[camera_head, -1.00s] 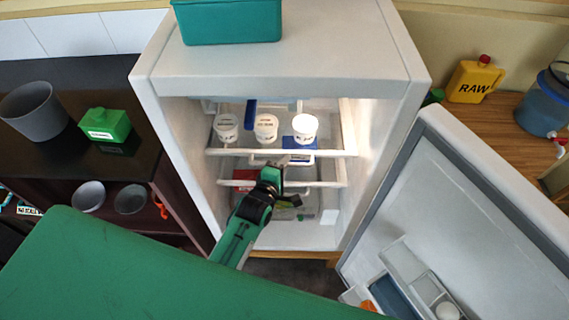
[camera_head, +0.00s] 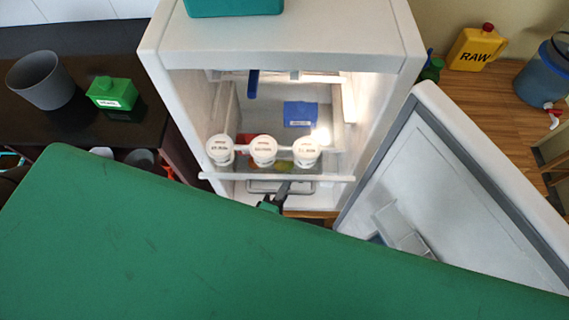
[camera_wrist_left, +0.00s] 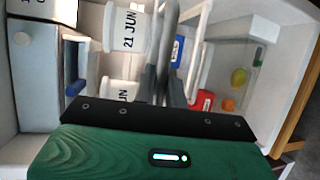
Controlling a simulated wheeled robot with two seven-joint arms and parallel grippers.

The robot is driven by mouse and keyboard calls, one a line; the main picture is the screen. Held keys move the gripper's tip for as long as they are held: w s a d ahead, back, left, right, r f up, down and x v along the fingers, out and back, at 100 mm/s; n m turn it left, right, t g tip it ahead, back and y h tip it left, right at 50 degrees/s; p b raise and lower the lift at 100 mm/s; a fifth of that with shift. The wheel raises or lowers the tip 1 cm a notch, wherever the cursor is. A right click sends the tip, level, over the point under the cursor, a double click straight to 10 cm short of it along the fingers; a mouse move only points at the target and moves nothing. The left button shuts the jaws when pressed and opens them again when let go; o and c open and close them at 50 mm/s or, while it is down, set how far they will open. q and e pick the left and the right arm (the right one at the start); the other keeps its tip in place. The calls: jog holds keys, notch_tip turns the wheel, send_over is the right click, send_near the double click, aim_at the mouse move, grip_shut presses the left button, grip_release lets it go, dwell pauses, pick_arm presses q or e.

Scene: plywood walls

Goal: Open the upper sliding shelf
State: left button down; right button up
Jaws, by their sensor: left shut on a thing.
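The upper sliding shelf (camera_head: 335,178) of the fridge carries three white tubs (camera_head: 263,150) near its front and stands drawn out toward me. The shelf also shows as a white bar in the left wrist view (camera_wrist_left: 201,50). My left gripper (camera_head: 284,188) is at the middle of the shelf's front bar. Its grey fingers (camera_wrist_left: 165,50) are shut on the shelf front, beside a tub marked "21 JUN" (camera_wrist_left: 127,29). The exact grip point is partly hidden. My right gripper is out of view.
The white fridge (camera_head: 280,45) has its door (camera_head: 455,190) swung open at the right. A blue box (camera_head: 299,114) sits inside. A teal bin (camera_head: 234,6) stands on top. A dark counter with a grey cup (camera_head: 41,80) is at the left. My green body hides the lower view.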

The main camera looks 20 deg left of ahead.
pick_arm(q)
jog(key=shift+s+d+p, duration=0.1)
jog(key=shift+s+d, duration=0.15)
jog(key=shift+s, duration=0.7)
jog(key=shift+s+d+p, duration=0.15)
jog(key=shift+s+d, duration=0.15)
jog(key=shift+s, duration=0.65)
jog(key=shift+s+d+p, duration=0.1)
jog(key=shift+s+d, duration=0.15)
jog(key=shift+s, duration=0.7)
jog(key=c, duration=1.5)
grip_release()
jog(key=shift+o, duration=0.2)
jog(key=shift+s, duration=0.1)
jog(key=b+v, duration=0.3)
jog(key=v, duration=1)
jog(key=shift+s+b, duration=0.3)
jog(key=shift+b, duration=0.05)
